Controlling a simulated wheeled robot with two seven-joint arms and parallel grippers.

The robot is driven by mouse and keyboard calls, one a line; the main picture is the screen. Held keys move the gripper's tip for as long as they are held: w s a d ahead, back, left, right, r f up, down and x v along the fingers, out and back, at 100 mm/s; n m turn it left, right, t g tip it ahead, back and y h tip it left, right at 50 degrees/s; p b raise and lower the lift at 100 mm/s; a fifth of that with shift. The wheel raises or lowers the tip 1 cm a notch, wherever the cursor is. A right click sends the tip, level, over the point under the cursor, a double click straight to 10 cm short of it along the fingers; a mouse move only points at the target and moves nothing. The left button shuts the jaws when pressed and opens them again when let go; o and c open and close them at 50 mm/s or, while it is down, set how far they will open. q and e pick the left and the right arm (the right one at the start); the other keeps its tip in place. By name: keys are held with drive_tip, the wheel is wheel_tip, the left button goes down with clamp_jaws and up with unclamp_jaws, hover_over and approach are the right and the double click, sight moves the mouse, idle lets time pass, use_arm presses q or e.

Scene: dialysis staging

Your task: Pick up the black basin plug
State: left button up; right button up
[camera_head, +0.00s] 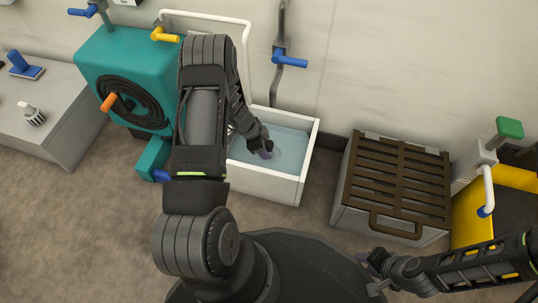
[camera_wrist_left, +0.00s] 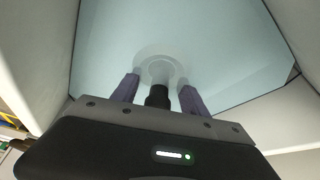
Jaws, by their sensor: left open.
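The black basin plug (camera_wrist_left: 158,96) shows in the left wrist view as a short dark piece between my left gripper's fingers (camera_wrist_left: 160,90). The fingers stand apart on either side of it, and I cannot tell whether they touch it. A pale round drain ring (camera_wrist_left: 160,67) lies just beyond it under the water. In the head view my left gripper (camera_head: 265,149) reaches down into the white basin (camera_head: 268,186), and the plug cannot be made out there. My right gripper (camera_head: 374,273) is open and empty, low at the right, away from the basin.
A teal hose-reel unit (camera_head: 110,62) stands left of the basin. A crate with a brown slatted lid (camera_head: 397,180) stands to its right. A blue-handled valve (camera_head: 287,58) is on the wall above the basin. The basin's walls stand close around my left gripper.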

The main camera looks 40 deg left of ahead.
use_arm(q)
drive_tip(key=shift+w+f, duration=0.1)
drive_tip(key=shift+f, duration=0.2)
idle(0.4)
clamp_jaws()
idle(0.3)
